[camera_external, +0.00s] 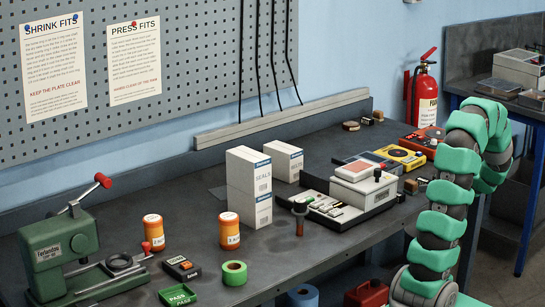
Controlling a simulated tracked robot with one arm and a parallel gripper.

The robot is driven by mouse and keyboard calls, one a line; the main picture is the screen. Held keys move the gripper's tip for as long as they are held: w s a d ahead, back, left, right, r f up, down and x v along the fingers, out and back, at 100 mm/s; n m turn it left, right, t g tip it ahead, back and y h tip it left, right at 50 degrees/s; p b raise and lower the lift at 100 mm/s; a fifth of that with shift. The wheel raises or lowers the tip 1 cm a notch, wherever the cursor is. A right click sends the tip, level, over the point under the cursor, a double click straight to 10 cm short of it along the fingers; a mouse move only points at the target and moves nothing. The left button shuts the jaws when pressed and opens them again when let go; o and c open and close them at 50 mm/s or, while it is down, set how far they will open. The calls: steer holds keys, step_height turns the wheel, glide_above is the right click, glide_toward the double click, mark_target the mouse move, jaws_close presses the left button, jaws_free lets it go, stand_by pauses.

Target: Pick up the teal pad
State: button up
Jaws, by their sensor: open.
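I cannot make out a thing that is surely the teal pad. A green block marked PASS (178,295) lies flat at the front edge of the bench. A flat thing with a bluish edge (381,162) lies behind the grey boxed device (366,186), partly hidden by it. My arm rises at the right, with green covers on its links, and bends over at the top. Its far end is behind its own links, and my gripper does not show.
A green press (62,250), two orange jars (154,232) (229,230), green tape (235,272) and white cartons (249,187) stand on the bench (290,255). Yellow (398,156) and red (424,140) devices lie toward the right. A fire extinguisher (423,95) hangs behind.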

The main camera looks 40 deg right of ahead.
mark_target(409, 185)
steer(key=b+x, duration=0.1)
steer(key=x, duration=0.4)
steer(key=shift+w, duration=0.15)
steer(key=x, duration=0.1)
steer(key=b+x, duration=0.1)
steer(key=x, duration=0.1)
steer(key=shift+w+d+f, duration=0.2)
steer(key=shift+w+d, duration=0.05)
steer(key=shift+d, duration=0.15)
steer(key=shift+x, duration=0.75)
steer(key=c, duration=1.1)
